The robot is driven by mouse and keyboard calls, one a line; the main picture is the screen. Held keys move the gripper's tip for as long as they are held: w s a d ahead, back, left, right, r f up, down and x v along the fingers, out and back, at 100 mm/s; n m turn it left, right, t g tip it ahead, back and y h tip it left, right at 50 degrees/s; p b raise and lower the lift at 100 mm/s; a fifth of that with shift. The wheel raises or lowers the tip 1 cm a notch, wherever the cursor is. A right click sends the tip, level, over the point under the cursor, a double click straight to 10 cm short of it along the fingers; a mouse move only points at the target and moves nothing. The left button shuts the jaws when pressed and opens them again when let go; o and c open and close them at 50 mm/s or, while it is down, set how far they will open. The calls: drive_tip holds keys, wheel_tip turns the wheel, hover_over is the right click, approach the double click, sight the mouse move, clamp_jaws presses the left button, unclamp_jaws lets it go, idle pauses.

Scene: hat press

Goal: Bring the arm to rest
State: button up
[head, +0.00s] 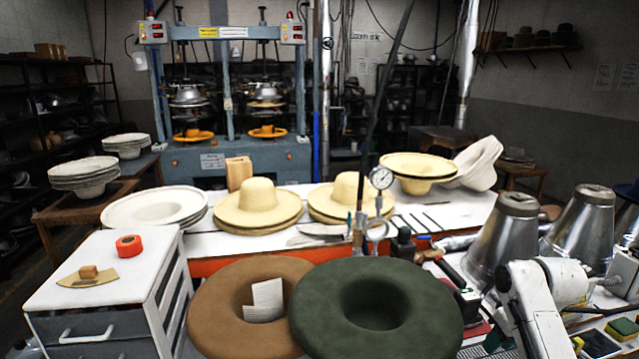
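Part of my white arm (540,300) shows at the lower right, bent, with links running down to the bottom edge of the head view. My gripper does not show in this view, so its fingers and anything in them are hidden from me. The arm is close to the metal cones and in front of the right end of the cluttered bench.
A green felt hat (415,312) and a brown one (220,305) lie left of the arm. Metal cones (502,232) stand behind it. A white drawer cabinet (105,305) bears orange tape (129,246). Straw hats (257,203) line the white table; a blue press (230,155) stands behind.

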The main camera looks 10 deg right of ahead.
drive_tip(key=s+a+f+y, duration=0.1)
drive_tip(key=s+a+f, duration=1.2)
drive_tip(key=s+a, duration=0.3)
drive_tip(key=s+a+m+g+h, duration=0.1)
drive_tip(key=s+a+g, duration=0.1)
drive_tip(key=s, duration=1.7)
drive_tip(key=shift+s+a+f+h, duration=0.3)
drive_tip(key=shift+a+f, duration=0.05)
